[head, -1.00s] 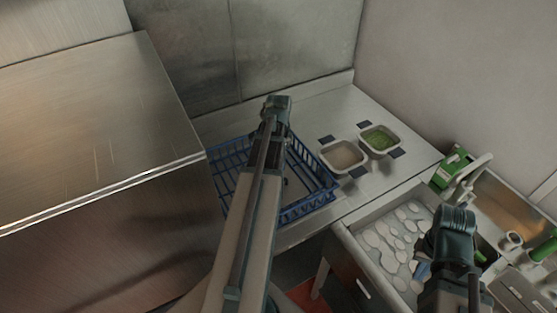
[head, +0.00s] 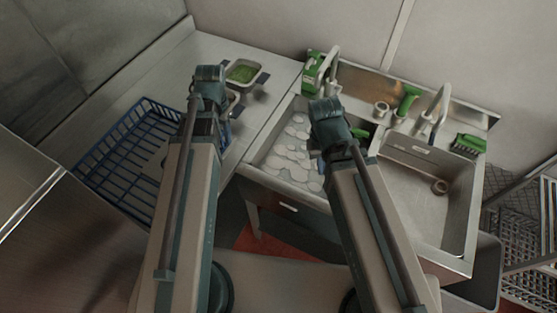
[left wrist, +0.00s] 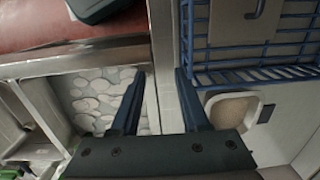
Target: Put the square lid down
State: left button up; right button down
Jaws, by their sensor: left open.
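In the left wrist view, a flat grey plate with a thin bent handle, which looks like the square lid (left wrist: 236,27), lies in the blue wire basket (left wrist: 285,45). The basket (head: 108,170) is also at the left of the head view, partly hidden by my left arm. My left gripper (left wrist: 160,76) is open and empty, beside the basket and above the strip between counter and sink. In the head view my left gripper (head: 208,78) hides part of the counter. My right gripper (head: 328,120) is over the left sink basin; its fingers are hidden.
A tub of green food (head: 243,72) stands on the counter; a tub with pale contents (left wrist: 232,108) is by the basket. The right basin (head: 415,195) is mostly empty. Wire racks (head: 530,225) stand at right.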

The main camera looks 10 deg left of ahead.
pick_arm(q)
jog(key=s+d, duration=0.3)
jog(key=d, duration=0.6)
jog(key=s+d, duration=0.4)
jog(key=d, duration=0.6)
jog(key=shift+s+y, duration=0.25)
jog(key=shift+y, duration=0.15)
notch_tip(320, 180, down, 7)
jog(key=b, duration=0.7)
